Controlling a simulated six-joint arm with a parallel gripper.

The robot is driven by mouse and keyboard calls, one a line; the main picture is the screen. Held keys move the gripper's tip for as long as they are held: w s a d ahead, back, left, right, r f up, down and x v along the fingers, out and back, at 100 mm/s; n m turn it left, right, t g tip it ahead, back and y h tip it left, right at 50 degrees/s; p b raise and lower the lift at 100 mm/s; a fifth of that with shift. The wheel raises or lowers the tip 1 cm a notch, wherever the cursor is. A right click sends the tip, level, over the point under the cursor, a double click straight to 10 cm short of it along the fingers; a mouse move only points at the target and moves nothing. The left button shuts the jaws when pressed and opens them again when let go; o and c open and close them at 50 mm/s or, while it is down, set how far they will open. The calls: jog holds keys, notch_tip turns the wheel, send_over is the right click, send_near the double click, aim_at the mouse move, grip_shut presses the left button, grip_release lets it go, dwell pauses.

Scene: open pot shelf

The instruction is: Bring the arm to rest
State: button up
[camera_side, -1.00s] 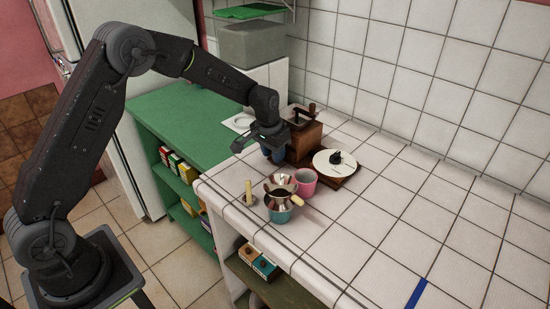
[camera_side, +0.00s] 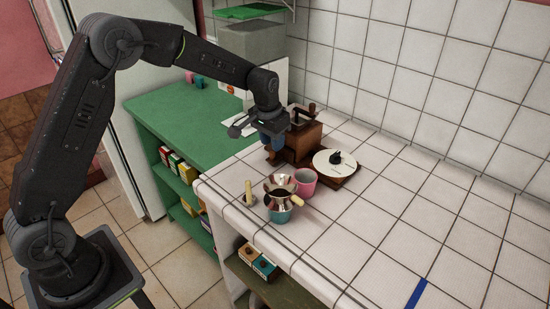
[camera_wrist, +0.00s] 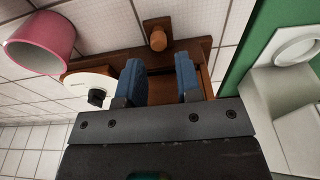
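My gripper (camera_side: 271,140) hangs above the white tiled counter (camera_side: 400,215), at the left side of a wooden coffee grinder (camera_side: 301,143). In the wrist view my gripper's two blue fingers (camera_wrist: 160,80) are apart, with nothing held between them. A wooden knob (camera_wrist: 157,40) on a brown wooden part shows just beyond the fingertips. In the side view a small brown piece shows just below the fingers. I cannot tell whether the fingers touch the grinder. My arm is raised and bent, reaching over from the left.
A green shelf (camera_side: 185,115) stands left of the counter. The counter's right side is mostly clear.

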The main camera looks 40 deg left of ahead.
jog(key=s+d+r+t, duration=0.2)
jog(key=s+r, duration=1.1)
jog(key=r, duration=0.1)
jog(key=s+d+r+t, duration=0.1)
jog(key=s, duration=1.8)
jog(key=shift+d+r+t, duration=0.15)
jog(key=shift+d+t, duration=0.05)
jog(key=shift+t, duration=0.2)
jog(key=shift+c, duration=0.4)
